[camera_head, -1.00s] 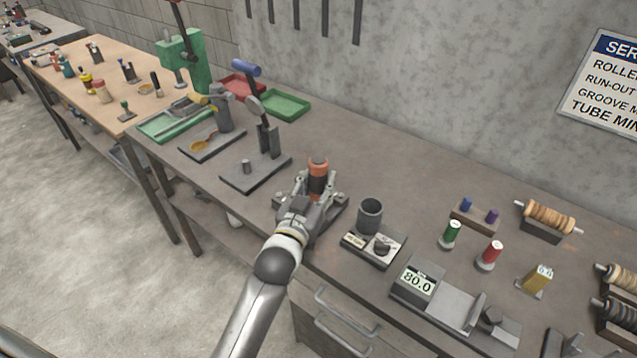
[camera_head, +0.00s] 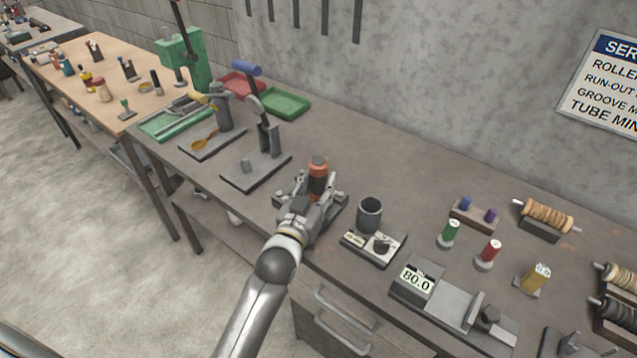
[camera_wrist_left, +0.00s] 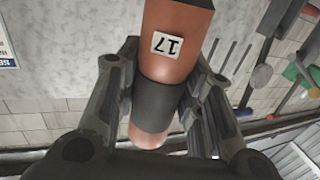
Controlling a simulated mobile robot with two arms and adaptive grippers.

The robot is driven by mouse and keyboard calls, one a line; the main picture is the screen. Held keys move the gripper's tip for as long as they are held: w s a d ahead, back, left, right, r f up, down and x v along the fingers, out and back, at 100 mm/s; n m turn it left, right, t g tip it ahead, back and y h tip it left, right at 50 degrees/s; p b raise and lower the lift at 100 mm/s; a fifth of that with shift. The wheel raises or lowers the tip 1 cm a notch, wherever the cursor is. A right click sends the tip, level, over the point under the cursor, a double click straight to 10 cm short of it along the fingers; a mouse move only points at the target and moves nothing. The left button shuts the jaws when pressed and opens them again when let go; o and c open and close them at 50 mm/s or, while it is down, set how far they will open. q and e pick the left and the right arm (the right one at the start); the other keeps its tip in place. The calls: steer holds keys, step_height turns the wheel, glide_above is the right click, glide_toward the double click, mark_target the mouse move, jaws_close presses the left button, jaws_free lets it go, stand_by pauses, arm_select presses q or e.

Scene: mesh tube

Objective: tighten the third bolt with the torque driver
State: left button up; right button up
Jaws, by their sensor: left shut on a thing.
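My left gripper (camera_head: 314,196) is at the front middle of the grey bench. It is shut around the dark band of an upright orange-and-black cylinder (camera_head: 318,166), which looks like the handle of the torque driver. In the left wrist view the same cylinder (camera_wrist_left: 178,28) stands between the two fingers of the gripper (camera_wrist_left: 164,95). It is orange above and below the dark band, with a white label reading an upside-down 17. The cylinder's lower end and what is under it are hidden in the head view. I cannot make out any bolt. My right gripper is not in view.
A dark cup (camera_head: 370,213) and a small dial box (camera_head: 375,247) stand close right of the gripper. A display reading 80.0 (camera_head: 417,280) is further right. A lever press (camera_head: 266,135) stands behind left. Bench behind the gripper is clear.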

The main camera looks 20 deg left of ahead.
mark_target(315, 172)
arm_select(q)
steer(key=shift+s+f+p, duration=0.1)
steer(key=shift+p, duration=0.35)
stand_by(0.7)
steer(key=shift+r+p, duration=0.6)
steer(key=shift+p, duration=0.05)
steer(key=shift+r+p, duration=2.4)
steer(key=shift+r, duration=0.15)
